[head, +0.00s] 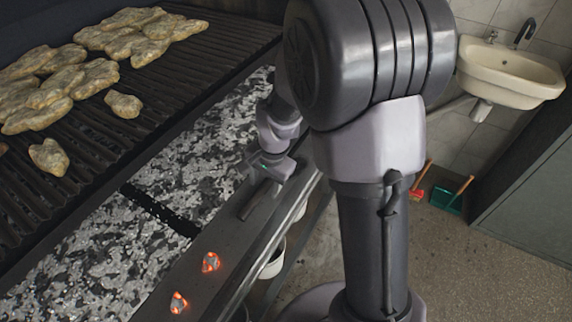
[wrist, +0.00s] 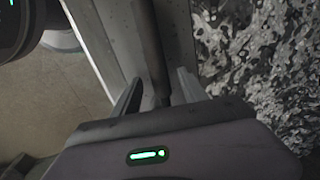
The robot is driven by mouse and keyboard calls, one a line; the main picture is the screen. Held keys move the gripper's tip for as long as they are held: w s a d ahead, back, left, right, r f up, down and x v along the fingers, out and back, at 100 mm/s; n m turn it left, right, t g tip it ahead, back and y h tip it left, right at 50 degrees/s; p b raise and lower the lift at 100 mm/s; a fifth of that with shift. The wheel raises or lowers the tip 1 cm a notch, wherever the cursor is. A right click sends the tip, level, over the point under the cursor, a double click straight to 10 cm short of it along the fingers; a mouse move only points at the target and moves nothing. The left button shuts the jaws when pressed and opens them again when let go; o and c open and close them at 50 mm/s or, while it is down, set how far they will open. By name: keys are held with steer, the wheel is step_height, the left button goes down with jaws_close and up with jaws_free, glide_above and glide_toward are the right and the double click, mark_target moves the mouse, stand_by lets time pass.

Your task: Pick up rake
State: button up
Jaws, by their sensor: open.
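A thin dark rod, which looks like the rake's handle (head: 251,205), lies along the metal ledge beside the charcoal bed in the head view. It also shows in the wrist view as a dark bar (wrist: 150,45) running up from between the fingertips. The rake's head cannot be made out in either view. My gripper (head: 262,180) is low over the ledge at the rod's far end. In the wrist view my gripper (wrist: 157,88) is open, with one finger on each side of the rod. I cannot tell whether either finger touches it.
Two glowing coals (head: 210,262) (head: 178,302) lie on the ledge. The grill grate (head: 160,85) holds several meat pieces above grey charcoal (head: 190,160). A white bucket (head: 272,266) stands below the ledge. A sink (head: 510,72), a red brush (head: 414,195) and a green dustpan (head: 448,200) are right.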

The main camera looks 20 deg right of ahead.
steer(key=shift+w+f, duration=0.1)
steer(key=shift+f, duration=0.4)
steer(key=shift+r, duration=0.15)
jaws_close()
stand_by(0.8)
